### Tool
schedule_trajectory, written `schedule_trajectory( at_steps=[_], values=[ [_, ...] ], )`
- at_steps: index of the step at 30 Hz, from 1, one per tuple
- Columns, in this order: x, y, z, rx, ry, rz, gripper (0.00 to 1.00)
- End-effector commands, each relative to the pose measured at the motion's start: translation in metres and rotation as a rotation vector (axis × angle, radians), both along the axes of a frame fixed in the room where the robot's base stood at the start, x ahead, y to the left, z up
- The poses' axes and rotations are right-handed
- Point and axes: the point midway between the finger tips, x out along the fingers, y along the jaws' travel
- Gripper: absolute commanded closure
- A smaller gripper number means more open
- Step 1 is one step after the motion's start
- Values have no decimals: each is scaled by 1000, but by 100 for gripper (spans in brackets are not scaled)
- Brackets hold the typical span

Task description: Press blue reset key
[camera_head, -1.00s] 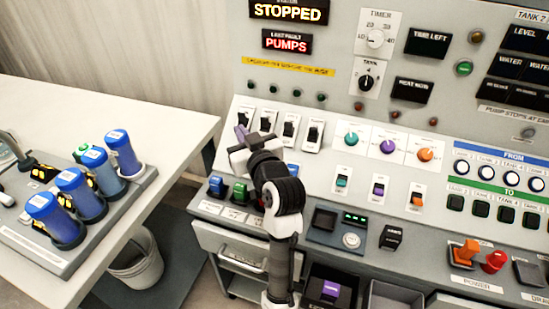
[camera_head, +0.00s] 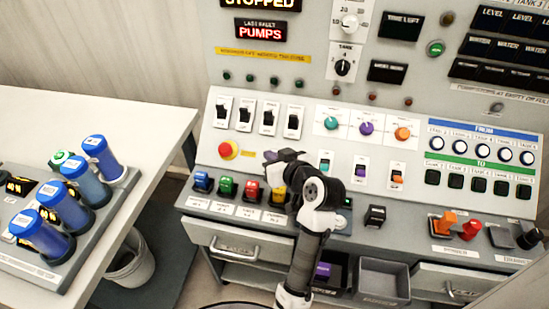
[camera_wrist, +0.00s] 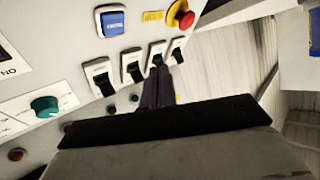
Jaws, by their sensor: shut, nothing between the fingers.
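A blue key (camera_wrist: 113,24) with small white lettering, too small to read surely, is set in a white frame at the top of the wrist view. In the head view my arm covers that spot. A different blue key (camera_head: 202,182) stands at the left end of a coloured row in the head view. My gripper (camera_head: 270,156) is shut and empty, in front of the panel right of the red stop button. In the wrist view its dark fingers (camera_wrist: 158,75) point toward the black rocker switches, below and right of the blue key. I cannot tell the gap to the panel.
The red mushroom button (camera_head: 228,150) sits left of my gripper. Black rocker switches (camera_head: 268,118) are above it. Green (camera_head: 227,187), red (camera_head: 251,190) and yellow keys stand below. A side table (camera_head: 125,112) carries blue cylinders (camera_head: 102,158) at the left.

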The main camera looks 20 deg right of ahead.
Motion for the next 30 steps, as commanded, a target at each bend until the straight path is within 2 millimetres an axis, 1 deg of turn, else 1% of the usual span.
schedule_trajectory(
  at_steps=[1,9,15,21,30],
  values=[
    [2,-2,-6,0,0,0,100],
    [21,-14,-37,1,0,0,100],
    [35,-23,-55,0,-1,0,100],
    [42,-28,-64,0,0,0,100],
    [43,-29,-65,0,-1,0,100]
  ],
)
